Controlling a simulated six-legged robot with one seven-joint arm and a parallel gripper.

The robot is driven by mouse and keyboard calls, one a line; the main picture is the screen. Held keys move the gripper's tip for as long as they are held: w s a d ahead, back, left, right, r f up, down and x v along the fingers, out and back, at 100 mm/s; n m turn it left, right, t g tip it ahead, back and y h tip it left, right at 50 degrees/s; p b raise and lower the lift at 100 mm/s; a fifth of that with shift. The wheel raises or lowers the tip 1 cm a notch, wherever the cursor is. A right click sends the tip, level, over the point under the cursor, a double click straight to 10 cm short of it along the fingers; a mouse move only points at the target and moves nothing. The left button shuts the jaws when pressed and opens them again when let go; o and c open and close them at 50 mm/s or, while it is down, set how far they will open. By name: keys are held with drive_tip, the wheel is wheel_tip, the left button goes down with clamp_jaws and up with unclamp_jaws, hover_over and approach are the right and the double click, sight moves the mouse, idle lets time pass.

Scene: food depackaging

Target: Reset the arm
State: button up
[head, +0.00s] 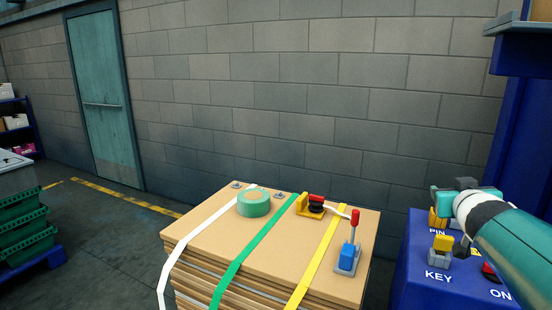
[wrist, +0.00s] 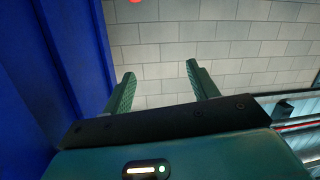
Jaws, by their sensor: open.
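In the wrist view my gripper (wrist: 158,84) is open, with its two green fingers wide apart and nothing between them. Behind the fingers are the grey block wall and a blue upright surface at the left. In the head view my arm reaches in from the right edge, over the blue box (head: 400,285) with the labels KEY, PIN and ON. The fingers cannot be made out clearly there. A yellow-topped grey piece (head: 440,248) stands on the box beside the arm.
A stack of cardboard sheets (head: 215,225) stands at centre, with white, green and yellow straps. On it are a green tape roll (head: 254,204), a yellow-and-black tool (head: 312,205) and a blue lever with red handle (head: 348,256). Green crates (head: 28,240) stand left. The floor between is free.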

drive_tip(key=s+a+f+n+g+y, duration=0.1)
drive_tip(key=s+a+f+g, duration=0.3)
drive_tip(key=s+a+f, duration=0.4)
drive_tip(key=s+a+f+g+y, duration=0.4)
drive_tip(key=s+a+f, duration=0.5)
drive_tip(key=s+a, duration=0.6)
drive_tip(key=shift+s+n+g, duration=0.25)
drive_tip(key=shift+n+g, duration=0.15)
drive_tip(key=shift+g, duration=0.1)
drive_tip(key=c, duration=0.5)
drive_tip(key=shift+d, duration=0.15)
drive_tip(key=shift+d, duration=0.1)
